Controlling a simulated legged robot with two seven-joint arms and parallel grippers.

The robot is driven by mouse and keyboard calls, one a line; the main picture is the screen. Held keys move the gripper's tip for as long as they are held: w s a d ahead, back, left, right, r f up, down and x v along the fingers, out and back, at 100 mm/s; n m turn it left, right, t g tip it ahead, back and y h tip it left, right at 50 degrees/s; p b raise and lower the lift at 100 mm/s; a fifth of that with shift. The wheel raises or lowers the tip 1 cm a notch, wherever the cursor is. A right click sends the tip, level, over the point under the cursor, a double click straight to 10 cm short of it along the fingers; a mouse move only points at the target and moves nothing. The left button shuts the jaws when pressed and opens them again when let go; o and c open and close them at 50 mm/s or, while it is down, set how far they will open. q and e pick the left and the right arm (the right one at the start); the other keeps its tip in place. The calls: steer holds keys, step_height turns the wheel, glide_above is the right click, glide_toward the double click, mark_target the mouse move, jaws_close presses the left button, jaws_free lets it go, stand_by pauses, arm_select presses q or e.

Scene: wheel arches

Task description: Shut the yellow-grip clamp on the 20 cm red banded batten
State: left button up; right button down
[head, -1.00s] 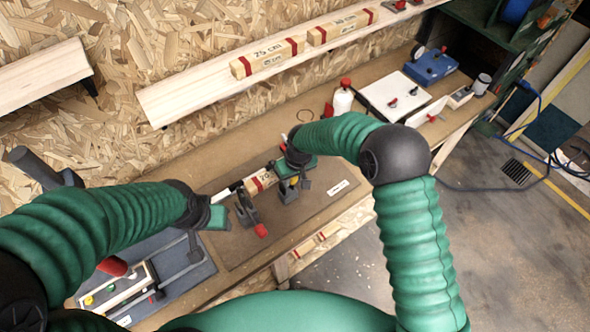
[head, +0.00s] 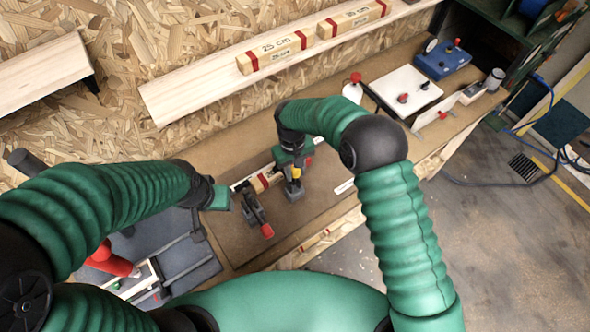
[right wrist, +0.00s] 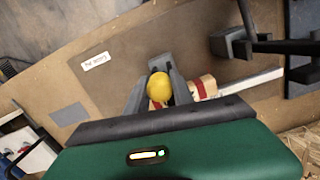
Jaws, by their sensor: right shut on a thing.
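The red banded batten (head: 264,182) lies on the brown mat and is partly hidden by the clamps and my right gripper. It also shows in the right wrist view (right wrist: 206,88), with a red band beside the yellow grip. My right gripper (head: 294,172) is shut on the yellow-grip clamp (head: 297,174), at the batten's right end. In the right wrist view its fingers stand on either side of the yellow grip (right wrist: 158,88). The clamp's jaws are mostly hidden, so I cannot tell how tightly they close. My left gripper (head: 222,198) is left of the batten; its fingers are unclear.
A red-tipped clamp (head: 256,214) stands near the batten's left part. A pale strip (right wrist: 252,82) lies by the batten. A shelf (head: 190,98) with longer battens (head: 275,52) runs behind. A grey mat with a red-handled tool (head: 112,261) is at left.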

steer(key=c, duration=1.4)
jaws_free()
steer(key=o, duration=0.3)
steer(key=shift+w+a+f, duration=0.1)
steer(key=shift+w, duration=0.05)
steer(key=shift+r, duration=0.4)
step_height(320, 180, up, 16)
steer(key=w+a+b, duration=0.1)
steer(key=b, duration=0.3)
steer(key=shift+w, duration=0.2)
steer(key=shift+f, duration=0.1)
